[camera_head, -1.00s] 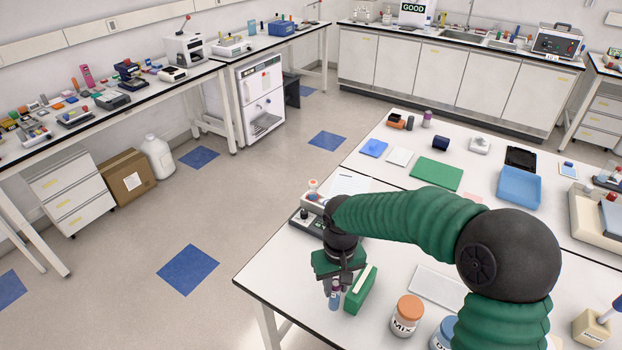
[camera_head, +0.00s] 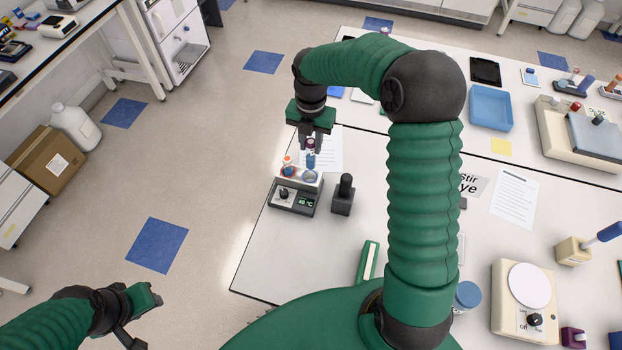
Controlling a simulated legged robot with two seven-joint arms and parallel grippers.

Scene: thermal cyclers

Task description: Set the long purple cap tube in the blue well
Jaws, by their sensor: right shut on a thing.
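My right gripper (camera_head: 312,146) is shut on the purple cap tube (camera_head: 311,160), with the dark purple cap between the fingers and the blue body hanging below. It holds the tube roughly upright over the back of a small dark block device (camera_head: 292,196) with a knob and a green display. Round wells show on its pale top; a greyish-blue one (camera_head: 310,177) lies just below the tube. A blue patch and an orange-capped tube (camera_head: 288,161) are at the left. I cannot tell whether the tip touches a well. My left gripper (camera_head: 143,318) is at the lower left, apart from the table.
A dark stand with a black knob (camera_head: 343,195) is close to the right of the device. A green rack (camera_head: 368,262) lies nearer to me. A paper sheet (camera_head: 328,150) lies behind. Bare table separates the device and rack.

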